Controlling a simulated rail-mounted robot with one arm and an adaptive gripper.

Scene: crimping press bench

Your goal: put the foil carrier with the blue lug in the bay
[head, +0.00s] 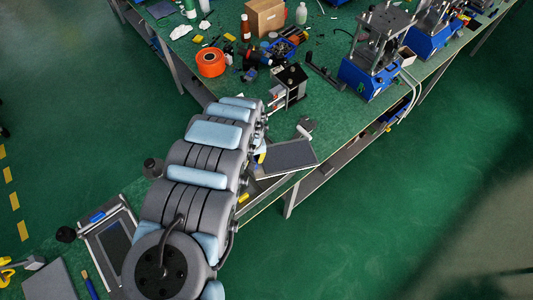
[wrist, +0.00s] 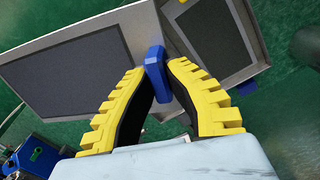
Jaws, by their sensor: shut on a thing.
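In the wrist view, my gripper (wrist: 157,72), with yellow ribbed fingers, is shut on an upright blue lug (wrist: 155,55). The lug stands at the edge of a foil carrier (wrist: 75,68), a grey-framed plate with a dark panel. A second dark panel in a pale frame (wrist: 215,35) lies to the right, close to the lug; I cannot tell whether they touch. In the head view, a dark plate (head: 287,158) shows past the end of my arm, at the bench's front edge. My fingers are mostly hidden by the arm there. I cannot make out the bay.
Another framed dark panel with a blue piece (head: 117,245) lies at lower left. A black-and-grey device (head: 289,86) stands on the bench behind the plate. A blue-based press (head: 370,75) stands right.

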